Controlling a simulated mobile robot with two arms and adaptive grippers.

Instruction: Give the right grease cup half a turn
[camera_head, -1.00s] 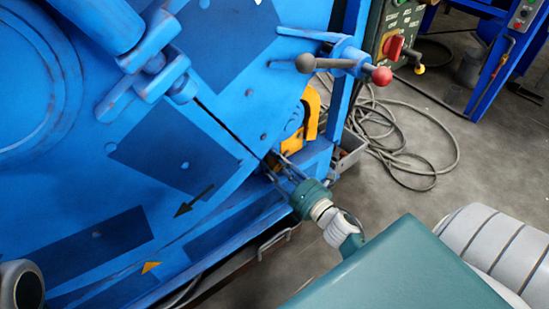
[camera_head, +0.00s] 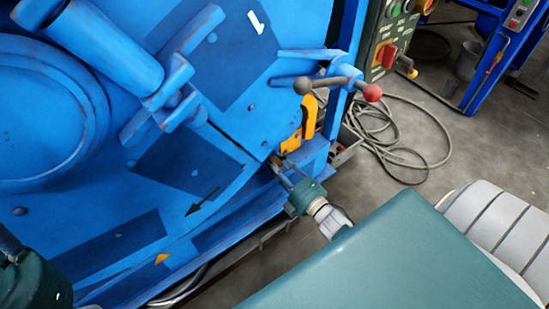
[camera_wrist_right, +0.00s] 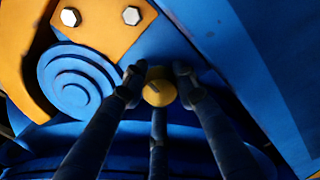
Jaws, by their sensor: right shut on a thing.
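The right grease cup (camera_wrist_right: 158,92) is a small round brass cap with a dark slot mark, low on the blue machine. My right gripper (camera_wrist_right: 158,85) is shut on it in the right wrist view, with two fingers at its sides and one below. In the head view the right gripper (camera_head: 277,166) reaches the machine's lower right corner, and its fingers hide the cup. At the lower left, a dark part of my left arm shows, but its fingers are out of frame.
A yellow bracket (camera_head: 297,130) sits just above the right gripper; its bolts show in the wrist view. A lever with a red knob (camera_head: 372,92) sticks out above.

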